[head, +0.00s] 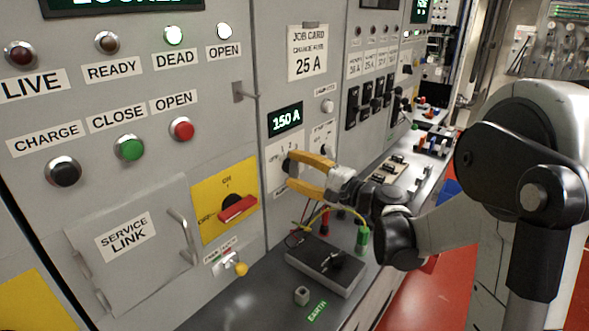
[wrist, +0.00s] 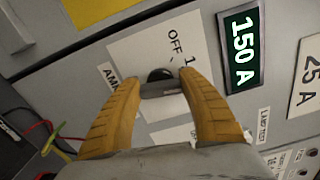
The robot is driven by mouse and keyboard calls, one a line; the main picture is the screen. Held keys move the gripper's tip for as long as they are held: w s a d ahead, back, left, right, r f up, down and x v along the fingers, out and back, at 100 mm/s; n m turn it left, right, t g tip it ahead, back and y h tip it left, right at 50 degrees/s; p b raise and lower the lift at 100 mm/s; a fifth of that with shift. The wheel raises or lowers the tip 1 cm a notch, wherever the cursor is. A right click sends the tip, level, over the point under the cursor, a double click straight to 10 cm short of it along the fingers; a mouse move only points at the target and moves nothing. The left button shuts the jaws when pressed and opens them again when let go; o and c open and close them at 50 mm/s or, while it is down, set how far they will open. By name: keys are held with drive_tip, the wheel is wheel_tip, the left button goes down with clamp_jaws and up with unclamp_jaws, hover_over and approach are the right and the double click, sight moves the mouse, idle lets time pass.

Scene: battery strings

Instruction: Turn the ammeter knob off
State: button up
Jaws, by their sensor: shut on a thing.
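The ammeter knob (wrist: 160,76) is a small dark knob on a white plate (wrist: 128,50) on the grey panel. In the wrist view the plate carries the words "OFF 1" and part of a label starting "AM". My gripper (wrist: 162,90) has yellow fingers and is shut on the knob. In the head view my gripper (head: 290,172) reaches from the right to the plate, with its fingertips at the dark knob. The fingers hide part of the knob and plate, and I cannot tell which mark the knob points to. The display (head: 286,120) above reads "150 A".
A black box (head: 325,264) with red and green leads sits on the shelf below my gripper. A yellow plate with a red handle (head: 238,208) is to the left. A job card (head: 306,52) reading "25 A" hangs above.

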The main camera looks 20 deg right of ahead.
drive_tip(key=n, duration=0.5)
drive_tip(key=shift+f, duration=0.15)
drive_tip(key=n, duration=0.5)
drive_tip(key=shift+f+n, duration=0.1)
drive_tip(key=shift+n, duration=0.2)
idle(0.3)
drive_tip(key=o, duration=1.2)
drive_tip(key=shift+d, duration=0.15)
drive_tip(key=v, duration=1.1)
drive_tip(key=shift+s+d, duration=0.2)
drive_tip(key=shift+s, duration=0.15)
